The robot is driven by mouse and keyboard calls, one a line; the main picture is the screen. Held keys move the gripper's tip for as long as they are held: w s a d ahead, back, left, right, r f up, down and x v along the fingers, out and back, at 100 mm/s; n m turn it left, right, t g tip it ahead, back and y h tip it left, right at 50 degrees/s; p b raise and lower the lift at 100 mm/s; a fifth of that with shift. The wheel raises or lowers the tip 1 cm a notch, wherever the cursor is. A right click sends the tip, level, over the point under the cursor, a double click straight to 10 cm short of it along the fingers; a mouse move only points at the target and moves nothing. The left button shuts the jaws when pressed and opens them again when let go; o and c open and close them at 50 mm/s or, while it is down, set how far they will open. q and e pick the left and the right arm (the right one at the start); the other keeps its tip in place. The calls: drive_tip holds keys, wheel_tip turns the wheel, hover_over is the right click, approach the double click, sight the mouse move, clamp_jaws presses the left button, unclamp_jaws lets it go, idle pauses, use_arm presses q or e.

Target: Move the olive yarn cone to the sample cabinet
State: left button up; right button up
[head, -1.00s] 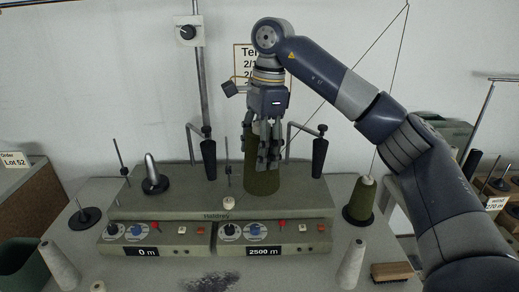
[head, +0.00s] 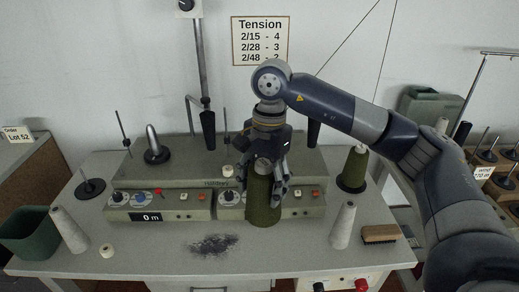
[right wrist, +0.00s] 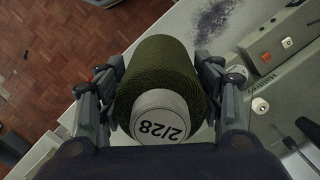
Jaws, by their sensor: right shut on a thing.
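My right gripper (head: 266,190) is shut on an olive yarn cone (head: 262,212), its fingers on both sides. The cone is upright in front of the winding machine (head: 175,203); whether its base touches the table is hard to tell. In the right wrist view the cone (right wrist: 158,65) sits between the fingers (right wrist: 160,98), with its end marked 2/28 towards me. Another olive cone (head: 355,168) stands on a black base at the machine's right. I cannot pick out a sample cabinet for sure. My left gripper is not in view.
White cones stand on the table (head: 150,258) at left (head: 68,230) and right (head: 343,226). A brush (head: 380,233) lies at the right edge, a green bin (head: 28,232) at the left. A brown unit marked Lot 52 (head: 42,178) is far left. A spindle rack (head: 497,158) is at right.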

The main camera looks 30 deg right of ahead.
drive_tip(key=s+a+f+n, duration=0.2)
drive_tip(key=s+f+n, duration=0.2)
drive_tip(key=f, duration=0.3)
drive_tip(key=s+a+f+n, duration=0.1)
drive_tip(key=s+f+n, duration=0.3)
drive_tip(key=f, duration=0.4)
drive_tip(key=s+a+f+n+h, duration=0.1)
drive_tip(key=s+a+f+n, duration=0.1)
drive_tip(key=s+f+n, duration=0.2)
wheel_tip(320, 180, down, 4)
drive_tip(key=s, duration=0.2)
drive_tip(key=shift+s+a+f+n+g, duration=0.25)
drive_tip(key=shift+s+a+n+g, duration=0.05)
drive_tip(key=shift+s+n+g, duration=0.1)
drive_tip(key=shift+w, duration=0.15)
